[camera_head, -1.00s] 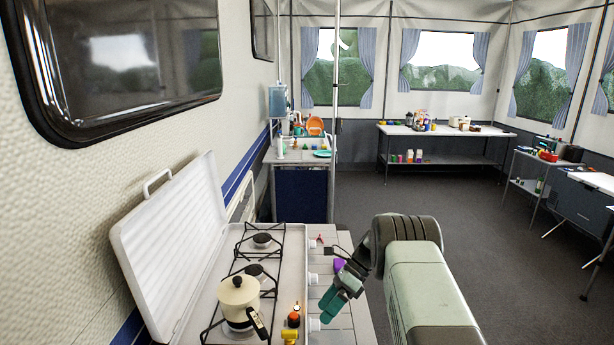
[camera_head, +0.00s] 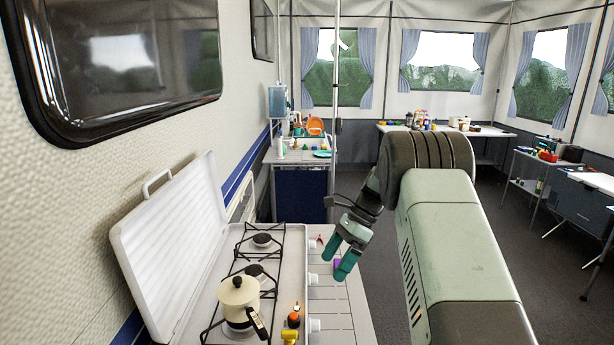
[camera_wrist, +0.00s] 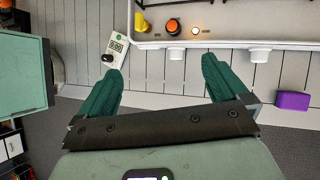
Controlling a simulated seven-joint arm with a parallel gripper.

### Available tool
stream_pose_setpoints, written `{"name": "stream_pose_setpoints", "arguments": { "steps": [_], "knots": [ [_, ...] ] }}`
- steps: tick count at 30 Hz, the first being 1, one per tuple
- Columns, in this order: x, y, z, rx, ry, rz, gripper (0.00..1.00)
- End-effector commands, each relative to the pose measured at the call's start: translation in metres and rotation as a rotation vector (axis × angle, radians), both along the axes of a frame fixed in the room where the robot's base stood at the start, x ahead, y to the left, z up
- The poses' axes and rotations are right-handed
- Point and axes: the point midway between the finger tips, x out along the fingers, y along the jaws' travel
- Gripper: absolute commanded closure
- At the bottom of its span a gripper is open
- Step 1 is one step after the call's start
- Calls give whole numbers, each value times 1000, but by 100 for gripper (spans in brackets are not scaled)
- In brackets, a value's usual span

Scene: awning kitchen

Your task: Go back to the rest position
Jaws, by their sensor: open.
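My gripper (camera_head: 342,262) hangs in the head view over the slatted counter, to the right of the stove. In the wrist view my gripper (camera_wrist: 161,85) shows two green fingers spread wide, with nothing between them. The slatted counter (camera_wrist: 165,72) lies beyond the fingertips. The wrist view shows the stove's front edge (camera_wrist: 220,41) with white knobs at the top. My gripper touches nothing that I can make out.
A cream moka pot (camera_head: 238,298) stands on the stove, whose white lid (camera_head: 172,250) is raised. An orange-topped item (camera_wrist: 173,27) is on the stove's edge. A purple block (camera_wrist: 292,100) and a small timer (camera_wrist: 116,47) lie on the counter.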

Motion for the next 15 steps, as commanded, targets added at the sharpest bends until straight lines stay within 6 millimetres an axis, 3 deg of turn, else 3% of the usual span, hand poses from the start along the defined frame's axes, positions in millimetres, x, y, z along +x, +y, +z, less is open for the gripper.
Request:
{"name": "stream_pose_setpoints", "arguments": {
  "steps": [1,6,11,15],
  "knots": [
    [-7,0,31,-14,-63,47,0],
    [-39,-3,107,-66,-251,220,0],
    [-84,-6,167,-124,-420,394,0],
    [-131,-10,208,-184,-558,555,0]
  ]
}}
